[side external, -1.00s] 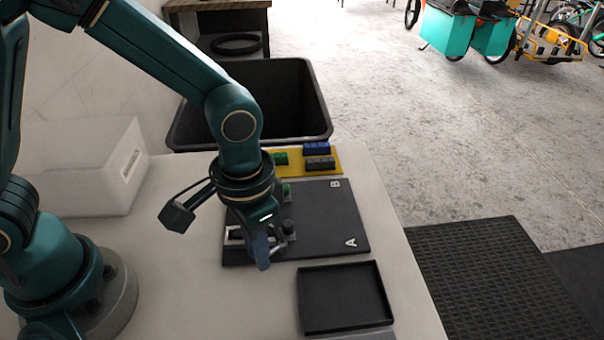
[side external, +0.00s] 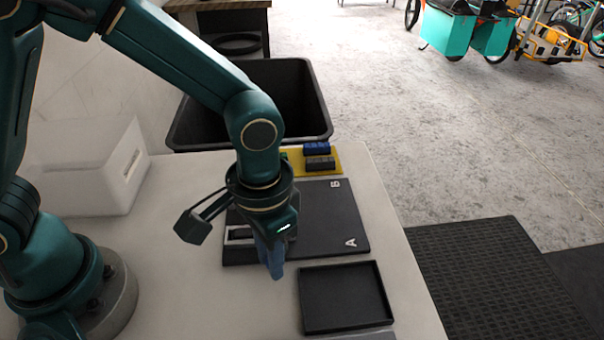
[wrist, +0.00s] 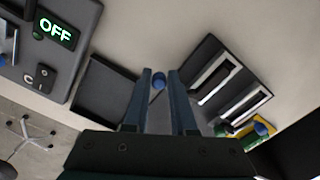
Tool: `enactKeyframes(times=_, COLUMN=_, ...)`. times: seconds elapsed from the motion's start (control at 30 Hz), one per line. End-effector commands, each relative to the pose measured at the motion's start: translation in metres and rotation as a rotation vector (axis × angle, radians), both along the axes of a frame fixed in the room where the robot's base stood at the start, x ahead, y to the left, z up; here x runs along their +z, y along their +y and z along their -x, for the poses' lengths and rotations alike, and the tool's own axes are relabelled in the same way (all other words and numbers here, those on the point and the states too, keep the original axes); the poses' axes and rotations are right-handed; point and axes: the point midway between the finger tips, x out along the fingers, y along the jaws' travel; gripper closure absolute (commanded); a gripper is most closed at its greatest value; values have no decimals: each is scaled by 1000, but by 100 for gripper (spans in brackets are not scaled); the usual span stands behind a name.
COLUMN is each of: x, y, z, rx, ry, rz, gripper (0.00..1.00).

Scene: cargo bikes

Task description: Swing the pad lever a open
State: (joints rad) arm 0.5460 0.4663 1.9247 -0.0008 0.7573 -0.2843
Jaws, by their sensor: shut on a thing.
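My gripper (side external: 276,270) points down at the near left part of the dark plate lettered A and B (side external: 330,222). In the wrist view its two fingers (wrist: 160,75) stand on either side of a small round blue knob (wrist: 158,81), which I take to be the end of pad lever a. The lever's arm and pivot are hidden behind the gripper in the side view, so its angle cannot be told. In the wrist view the plate (wrist: 211,57) shows two slots with pale edges.
A shallow black tray (side external: 345,298) lies right in front of the plate. A yellow holder (side external: 333,153) with blue and grey pads stands behind it. A black bin (side external: 305,82) is at the back, a white box (side external: 75,165) at left. A panel reads OFF (wrist: 56,33).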

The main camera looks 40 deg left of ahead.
Motion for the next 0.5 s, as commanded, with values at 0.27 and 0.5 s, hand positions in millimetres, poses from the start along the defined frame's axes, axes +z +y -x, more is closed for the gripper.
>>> enactKeyframes(times=0.27, x=1, y=-4, z=-4, rx=-2, ry=-13, rz=7, gripper=100)
enactKeyframes(times=0.5, x=1, y=-9, z=-8, rx=-4, ry=-16, rz=9, gripper=100)
